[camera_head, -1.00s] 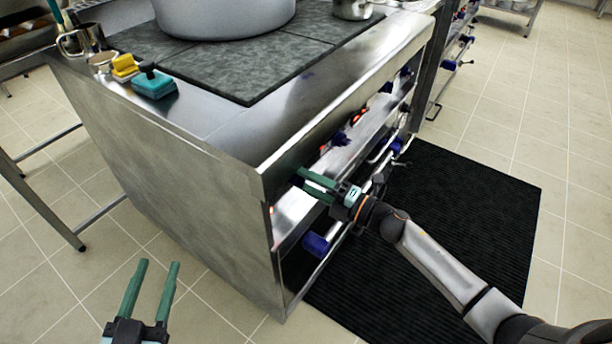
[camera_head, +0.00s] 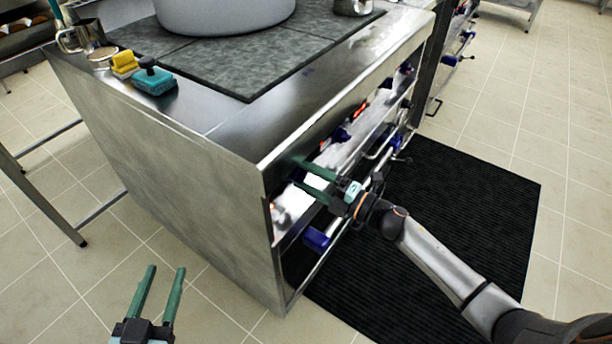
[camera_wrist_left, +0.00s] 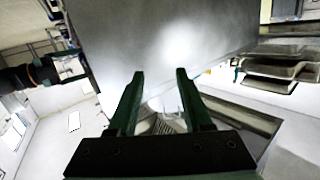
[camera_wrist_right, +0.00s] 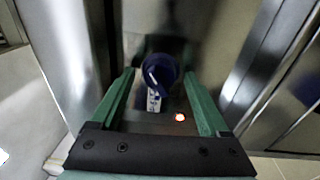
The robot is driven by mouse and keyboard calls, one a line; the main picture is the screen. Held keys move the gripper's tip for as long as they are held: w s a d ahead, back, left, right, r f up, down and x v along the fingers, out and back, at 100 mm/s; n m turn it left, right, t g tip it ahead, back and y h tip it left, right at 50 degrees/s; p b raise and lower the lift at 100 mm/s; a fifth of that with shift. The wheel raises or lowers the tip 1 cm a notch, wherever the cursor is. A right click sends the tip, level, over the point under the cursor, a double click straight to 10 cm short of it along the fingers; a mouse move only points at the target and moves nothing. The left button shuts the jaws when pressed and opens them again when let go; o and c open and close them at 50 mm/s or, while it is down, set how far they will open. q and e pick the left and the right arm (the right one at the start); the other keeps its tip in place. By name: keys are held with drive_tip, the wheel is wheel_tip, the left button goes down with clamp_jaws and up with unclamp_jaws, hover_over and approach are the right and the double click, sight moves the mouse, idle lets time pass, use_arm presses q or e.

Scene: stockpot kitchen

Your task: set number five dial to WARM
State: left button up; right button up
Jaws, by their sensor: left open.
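The stove front carries a row of blue dials. One dark blue dial (camera_wrist_right: 160,72) with a white pointer mark sits above a small white label (camera_wrist_right: 154,101) in the right wrist view; the label's text is too small to read surely. My right gripper (camera_head: 293,171) is at the stove's near front corner. Its fingers stand open on either side of this dial, and I see no clear contact. The dial is mostly hidden by the fingers in the head view. My left gripper (camera_head: 166,269) is open and empty over the floor, left of the stove.
A red light (camera_wrist_right: 180,117) glows beside the label. Another blue knob (camera_head: 315,240) sits lower on the stove (camera_head: 180,190). A large pot (camera_head: 225,15) and a teal-and-black scrubber (camera_head: 154,82) stand on top. A black mat (camera_head: 460,210) covers the floor in front.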

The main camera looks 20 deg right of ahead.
use_arm(q)
drive_tip(key=f+g, duration=0.1)
drive_tip(key=f, duration=0.1)
drive_tip(key=s+f, duration=0.1)
drive_tip(key=s+f+g+p, duration=0.1)
drive_tip(key=f, duration=0.1)
drive_tip(key=shift+f+n+g+y, duration=0.3)
drive_tip(key=shift+n+y, duration=0.1)
use_arm(e)
drive_tip(key=r+v, duration=0.1)
drive_tip(key=v, duration=1.1)
drive_tip(key=shift+s+f, duration=0.25)
drive_tip(key=shift+f, duration=0.2)
use_arm(q)
drive_tip(key=shift+w, duration=0.15)
use_arm(e)
drive_tip(key=shift+d, duration=0.1)
